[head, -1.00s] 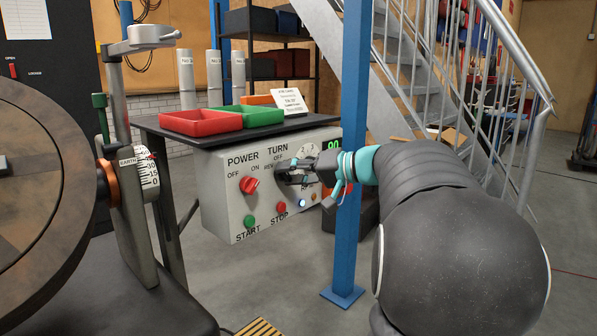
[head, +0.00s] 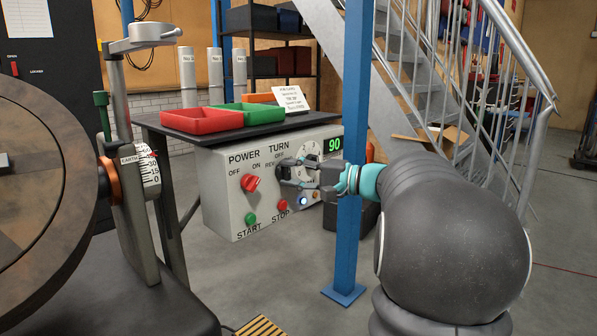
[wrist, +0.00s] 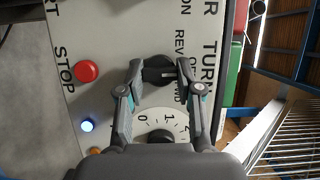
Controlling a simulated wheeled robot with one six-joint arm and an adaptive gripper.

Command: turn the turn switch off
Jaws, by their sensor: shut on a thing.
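The turn switch is a black knob (wrist: 158,66) under the TURN label on a pale grey control box (head: 222,200). My gripper (wrist: 159,74) is at the panel with one finger on each side of the knob, closed on it. The OFF, REV and FWD marks beside the knob are partly hidden by a finger in the wrist view. I cannot tell for sure which mark it points to.
A red power knob (head: 250,183), green start button (head: 250,219) and red stop button (head: 283,205) sit nearby. A numbered dial (wrist: 165,125) lies beneath my fingers. A display (head: 334,145) reads 90. A blue post (head: 351,235) stands close to my arm.

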